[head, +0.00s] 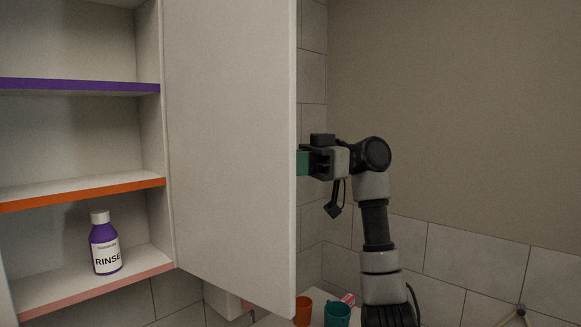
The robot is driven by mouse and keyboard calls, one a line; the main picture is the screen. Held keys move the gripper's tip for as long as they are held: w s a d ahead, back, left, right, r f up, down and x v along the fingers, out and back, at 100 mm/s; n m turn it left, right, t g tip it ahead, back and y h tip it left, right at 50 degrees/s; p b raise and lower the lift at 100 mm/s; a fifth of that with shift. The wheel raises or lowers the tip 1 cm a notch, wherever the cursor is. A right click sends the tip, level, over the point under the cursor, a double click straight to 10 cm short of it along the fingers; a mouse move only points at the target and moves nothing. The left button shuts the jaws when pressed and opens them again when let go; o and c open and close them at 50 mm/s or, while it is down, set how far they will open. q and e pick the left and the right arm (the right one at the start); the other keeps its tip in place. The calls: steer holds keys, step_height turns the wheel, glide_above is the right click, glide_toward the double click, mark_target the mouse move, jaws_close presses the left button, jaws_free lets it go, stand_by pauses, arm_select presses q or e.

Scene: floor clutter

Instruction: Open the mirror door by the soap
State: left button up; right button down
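A cabinet door (232,130) stands swung open, its plain pale inner face towards me. Its mirror side is hidden. The open cabinet (70,120) is left of it. My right gripper (304,163) is at the door's right edge, with its arm rising from the bottom right. A green piece shows at its tip, and the rest of the tip is hidden behind the door, so I cannot tell whether it is open, shut or touching. My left gripper is not in view. I cannot make out any soap for certain.
A purple RINSE bottle (104,245) stands on the pink-edged shelf (95,286). Orange-edged (80,190) and purple-edged (78,85) shelves above look empty. Below the door are an orange cup (303,312), a teal cup (337,314) and a small red-and-white object (348,299).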

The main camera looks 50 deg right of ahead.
steer(key=shift+w+d, duration=0.1)
steer(key=shift+d, duration=0.2)
steer(key=c, duration=1.2)
jaws_free()
steer(key=shift+w, duration=0.1)
steer(key=b+v, duration=0.2)
steer(key=v, duration=0.8)
steer(key=shift+s+d, duration=0.25)
